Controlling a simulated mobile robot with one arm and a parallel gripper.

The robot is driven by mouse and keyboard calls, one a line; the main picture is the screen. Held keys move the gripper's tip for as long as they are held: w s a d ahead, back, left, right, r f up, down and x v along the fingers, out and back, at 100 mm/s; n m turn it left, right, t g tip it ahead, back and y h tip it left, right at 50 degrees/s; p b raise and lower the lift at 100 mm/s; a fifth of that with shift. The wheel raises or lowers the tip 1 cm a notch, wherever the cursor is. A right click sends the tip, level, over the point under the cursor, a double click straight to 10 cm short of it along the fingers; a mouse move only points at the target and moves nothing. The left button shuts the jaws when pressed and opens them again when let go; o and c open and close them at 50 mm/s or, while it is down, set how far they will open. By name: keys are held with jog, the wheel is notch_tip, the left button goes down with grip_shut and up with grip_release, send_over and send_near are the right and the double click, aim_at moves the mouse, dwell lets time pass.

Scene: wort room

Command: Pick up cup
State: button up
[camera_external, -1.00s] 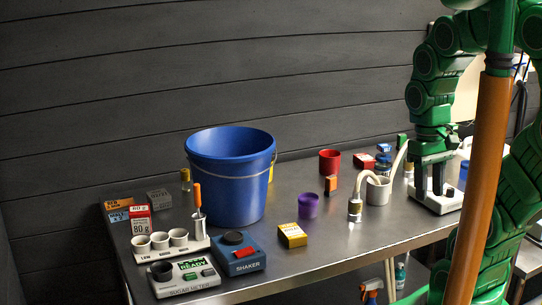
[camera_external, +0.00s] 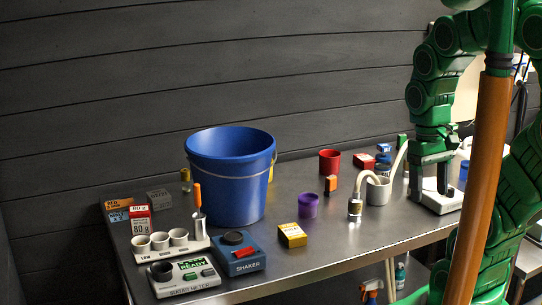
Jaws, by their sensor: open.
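The task says only "cup", and several cups stand on the steel table. A red cup (camera_external: 330,161) is at the back, a purple cup (camera_external: 308,206) is in the middle, and a pale grey cup (camera_external: 379,191) is near the right, with a curved hose beside it. Small white cups (camera_external: 160,241) sit in a rack at the front left. My gripper (camera_external: 432,184) points down at the table's right end, right of the grey cup, above a white base. It is open; its fingertips are small in view, and I see nothing held.
A large blue bucket (camera_external: 231,180) stands at the back left. A blue shaker (camera_external: 239,252), a sugar meter (camera_external: 184,274) and a yellow box (camera_external: 292,235) are at the front. Small boxes and jars crowd the back right. Bare table lies between the purple and grey cups.

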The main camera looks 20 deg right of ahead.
jog(key=o, duration=0.5)
jog(key=shift+c, duration=0.2)
jog(key=m+t, duration=0.2)
jog(key=m, duration=0.3)
send_over(378, 187)
jog(key=w+d, duration=0.2)
jog(key=w, duration=0.1)
notch_tip(378, 187, down, 10)
jog(key=shift+s+d+f, duration=0.1)
jog(key=shift+f, duration=1.65)
jog(key=shift+s+f, duration=0.1)
jog(key=shift+f, duration=1.6)
